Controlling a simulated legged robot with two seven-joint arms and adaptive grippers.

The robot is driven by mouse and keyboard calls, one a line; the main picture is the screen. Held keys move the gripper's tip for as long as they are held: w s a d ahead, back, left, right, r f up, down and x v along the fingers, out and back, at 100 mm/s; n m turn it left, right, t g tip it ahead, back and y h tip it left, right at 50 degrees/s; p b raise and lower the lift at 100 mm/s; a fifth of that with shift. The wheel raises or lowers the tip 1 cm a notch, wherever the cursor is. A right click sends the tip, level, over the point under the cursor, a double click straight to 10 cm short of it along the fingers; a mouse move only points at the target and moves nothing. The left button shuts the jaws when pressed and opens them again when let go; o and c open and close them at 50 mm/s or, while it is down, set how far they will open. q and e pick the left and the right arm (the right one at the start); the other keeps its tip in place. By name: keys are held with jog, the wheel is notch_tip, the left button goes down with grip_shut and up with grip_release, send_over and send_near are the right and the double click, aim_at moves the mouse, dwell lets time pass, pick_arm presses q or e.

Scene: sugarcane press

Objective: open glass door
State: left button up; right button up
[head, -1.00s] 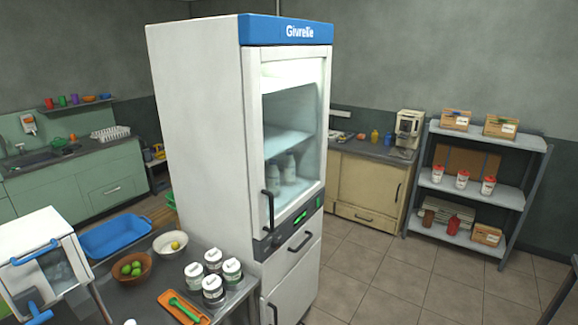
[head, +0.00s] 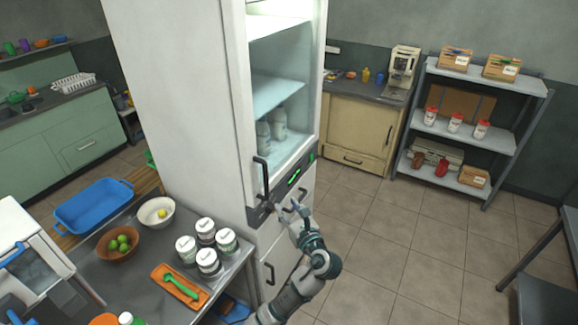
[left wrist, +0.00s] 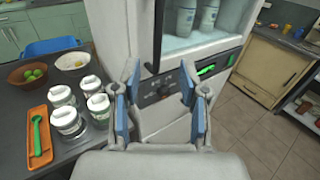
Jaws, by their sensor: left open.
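The glass door (head: 288,112) is the upper front of the tall white fridge (head: 175,110). It looks shut, with lit shelves and white bottles behind it. Its black vertical handle (head: 262,180) is on the door's left edge; the handle's lower part also shows in the left wrist view (left wrist: 157,38). My left gripper (head: 288,208) is open and empty, in front of the control panel, below and to the right of the handle, apart from it. In the left wrist view, my left gripper's (left wrist: 160,82) fingers are spread, with the handle's lower end beyond them. My right gripper is out of view.
A metal table (head: 140,281) with white jars (head: 206,231), an orange tray (head: 180,287) and bowls stands left of the fridge. A lower drawer handle (head: 270,273) is beneath the panel. Tiled floor (head: 400,240) is open to the right; a grey shelf (head: 480,130) stands farther back.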

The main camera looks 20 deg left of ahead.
aim_at(266, 174)
pick_arm(q)
jog(key=x, duration=0.5)
jog(key=r+x, duration=0.1)
jog(key=x, duration=1.1)
jog(key=shift+s+a+r, duration=0.1)
jog(key=shift+a+r, duration=0.1)
jog(key=shift+r, duration=0.1)
jog(key=shift+d+r, duration=0.1)
jog(key=shift+d, duration=0.25)
jog(key=c, duration=0.8)
jog(key=shift+s+a, duration=0.1)
jog(key=shift+a, duration=0.05)
grip_shut()
